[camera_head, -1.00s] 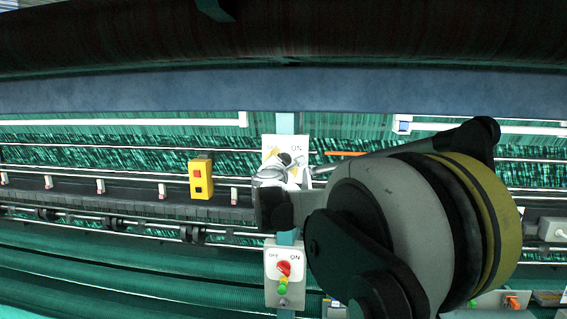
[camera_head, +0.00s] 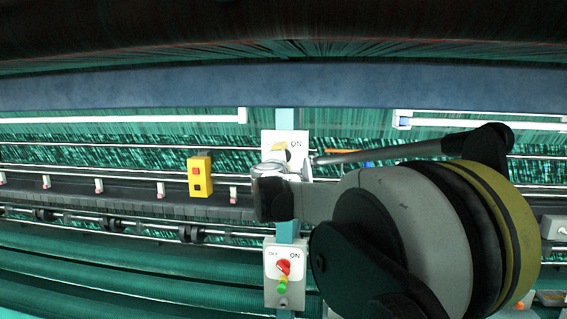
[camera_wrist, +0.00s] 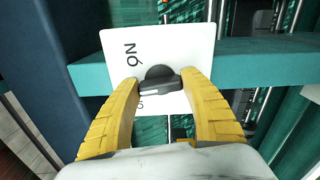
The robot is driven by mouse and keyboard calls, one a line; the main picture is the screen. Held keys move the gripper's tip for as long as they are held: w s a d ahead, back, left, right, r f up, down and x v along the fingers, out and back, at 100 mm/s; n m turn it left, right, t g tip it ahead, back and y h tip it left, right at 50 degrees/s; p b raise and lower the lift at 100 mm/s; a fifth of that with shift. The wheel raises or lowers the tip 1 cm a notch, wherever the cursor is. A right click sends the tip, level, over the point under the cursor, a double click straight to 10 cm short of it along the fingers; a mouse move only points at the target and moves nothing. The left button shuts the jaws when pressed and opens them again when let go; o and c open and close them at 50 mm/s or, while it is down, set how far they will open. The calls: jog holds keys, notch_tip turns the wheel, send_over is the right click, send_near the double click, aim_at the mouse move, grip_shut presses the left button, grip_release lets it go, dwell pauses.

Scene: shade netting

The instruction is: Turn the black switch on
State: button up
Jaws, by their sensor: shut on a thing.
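The black switch (camera_wrist: 160,76) sits on a white plate (camera_wrist: 184,47) in the wrist view. Its bar lies nearly level in that picture, with a slight tilt. The plate's ON label is clear to the upper left of the knob; the lower label is partly hidden. My gripper (camera_wrist: 161,85) has its two yellow fingers on either side of the bar, shut on it. In the head view the plate (camera_head: 299,140) shows ON at its upper right, while my wrist hides the knob and most of the fingers.
A yellow box (camera_head: 200,176) with buttons is to the left. A teal post (camera_head: 285,122) carries both plates, with rails and green netting behind.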

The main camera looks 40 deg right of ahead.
jog(key=m+b, duration=0.1)
jog(key=m, duration=0.4)
jog(key=shift+f+m+b, duration=0.1)
jog(key=shift+m+b, duration=0.2)
jog(key=shift+b, duration=0.05)
jog(key=m+b, duration=0.1)
jog(key=m, duration=0.3)
jog(key=shift+m, duration=0.3)
jog(key=o, duration=1.2)
jog(key=shift+a, duration=0.1)
jog(key=v, duration=1.2)
